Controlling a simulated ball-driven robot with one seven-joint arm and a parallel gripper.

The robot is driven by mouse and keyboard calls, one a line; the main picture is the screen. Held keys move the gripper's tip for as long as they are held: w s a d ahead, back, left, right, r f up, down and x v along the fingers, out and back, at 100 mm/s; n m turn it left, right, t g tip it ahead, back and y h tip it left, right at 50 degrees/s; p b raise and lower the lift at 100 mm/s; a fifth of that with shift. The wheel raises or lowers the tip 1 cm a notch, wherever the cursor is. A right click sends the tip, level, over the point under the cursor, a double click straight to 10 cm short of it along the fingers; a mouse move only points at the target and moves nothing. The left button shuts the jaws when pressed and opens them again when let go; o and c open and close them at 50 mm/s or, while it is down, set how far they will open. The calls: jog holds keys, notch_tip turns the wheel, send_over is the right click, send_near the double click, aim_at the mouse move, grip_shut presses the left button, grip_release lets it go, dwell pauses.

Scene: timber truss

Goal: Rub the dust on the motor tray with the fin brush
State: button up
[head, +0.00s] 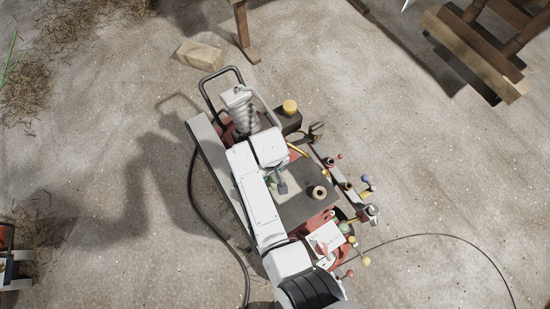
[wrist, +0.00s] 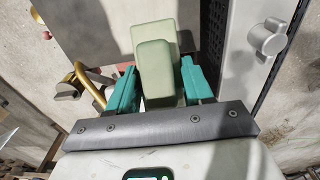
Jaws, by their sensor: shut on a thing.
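My gripper (wrist: 157,84) has teal fingers shut on a pale green block-shaped thing, which I take to be the fin brush (wrist: 153,62). It covers part of the flat grey-brown surface beyond, which looks like the motor tray (wrist: 92,28). In the head view the tray (head: 298,208) is a dark flat plate on the machine, and my white arm reaches over it. My fingers are mostly hidden there. A pale patch (head: 293,181) shows beside the arm; I cannot tell whether it is dust or the brush. Whether the brush touches the tray is unclear.
A roll-like ring (head: 318,193) stands on the tray's right part. A rail with coloured knobs (head: 366,181) lines the right. A silver knob (wrist: 268,40) sits on a light panel. A black hose (head: 199,202) curves along the left. A timber block (head: 200,54) lies behind.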

jog(key=shift+g, duration=0.3)
jog(key=s+d+f, duration=0.2)
jog(key=f, duration=0.1)
jog(key=shift+d, duration=0.1)
jog(key=shift+s+p, duration=0.55)
jog(key=shift+p, duration=0.4)
jog(key=shift+s+d+p, duration=0.15)
jog(key=shift+s+p, duration=0.15)
jog(key=shift+p, duration=0.1)
jog(key=shift+s+d+r+p, duration=0.15)
jog(key=shift+s+d+p, duration=0.45)
jog(key=shift+s+p, duration=0.4)
jog(key=shift+w+r, duration=0.1)
